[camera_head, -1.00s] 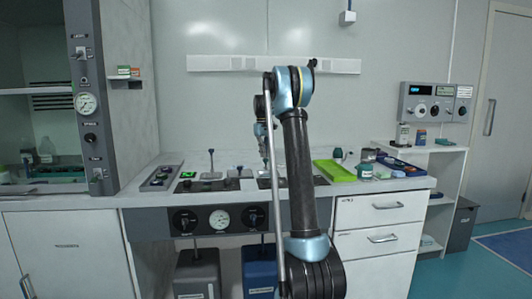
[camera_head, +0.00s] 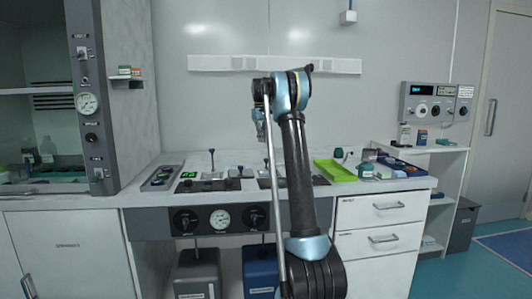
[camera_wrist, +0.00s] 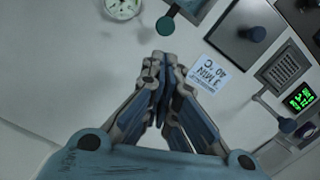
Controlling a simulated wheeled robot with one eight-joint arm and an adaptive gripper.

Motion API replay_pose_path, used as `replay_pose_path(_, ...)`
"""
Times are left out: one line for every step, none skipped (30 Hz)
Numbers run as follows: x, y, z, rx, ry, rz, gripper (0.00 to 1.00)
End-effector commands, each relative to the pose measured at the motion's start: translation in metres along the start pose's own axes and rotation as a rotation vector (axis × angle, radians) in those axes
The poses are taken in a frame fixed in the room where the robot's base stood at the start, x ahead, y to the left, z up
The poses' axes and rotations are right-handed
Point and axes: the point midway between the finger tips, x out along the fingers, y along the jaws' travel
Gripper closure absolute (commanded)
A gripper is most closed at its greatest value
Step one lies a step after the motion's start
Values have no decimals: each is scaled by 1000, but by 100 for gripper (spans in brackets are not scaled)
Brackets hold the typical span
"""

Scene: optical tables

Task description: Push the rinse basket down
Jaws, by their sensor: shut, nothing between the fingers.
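My gripper (camera_head: 259,138) is raised above the bench in the head view, with part of it hidden behind my arm. In the wrist view my gripper (camera_wrist: 161,57) is shut and empty, fingertips together over pale bench surface. A light plate with an upright rod and dark blue knob (camera_head: 211,160) stands right of the green display; this may be the rinse basket, but I cannot be sure. In the wrist view a slotted plate (camera_wrist: 285,68) and a blue knob on a rod (camera_wrist: 287,125) lie to the right, apart from the fingers.
The green display (camera_head: 188,175) sits on the bench, and shows in the wrist view (camera_wrist: 302,98). A second knobbed post (camera_head: 240,168) stands farther right. A paper label (camera_wrist: 211,73) lies beside my fingertips. A green tray (camera_head: 334,171) and bottles occupy the bench's right side.

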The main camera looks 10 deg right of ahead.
Motion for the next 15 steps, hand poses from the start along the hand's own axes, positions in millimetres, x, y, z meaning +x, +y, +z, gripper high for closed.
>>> replay_pose_path(-9, 0, 0, 0, 0, 0, 100)
replay_pose_path(-14, 0, 0, 0, 0, 0, 100)
replay_pose_path(-20, 0, 0, 0, 0, 0, 100)
replay_pose_path(-25, 0, 0, 0, 0, 0, 100)
replay_pose_path(-29, 0, -1, 0, 0, 0, 100)
replay_pose_path(-34, 0, -1, 0, 0, 0, 100)
replay_pose_path(-37, 0, -1, 0, 0, 0, 100)
replay_pose_path(-40, 0, -1, 0, 0, 0, 100)
replay_pose_path(-43, 0, -1, 0, 0, 0, 100)
replay_pose_path(-45, 0, -1, 0, 0, 0, 100)
replay_pose_path(-47, 0, -1, 0, 0, 0, 100)
replay_pose_path(-49, 0, -1, 0, 0, 0, 100)
replay_pose_path(-50, 0, -1, 0, 0, 0, 100)
replay_pose_path(-51, 0, -1, 0, 0, 0, 100)
replay_pose_path(-52, 0, -1, 0, 0, 0, 100)
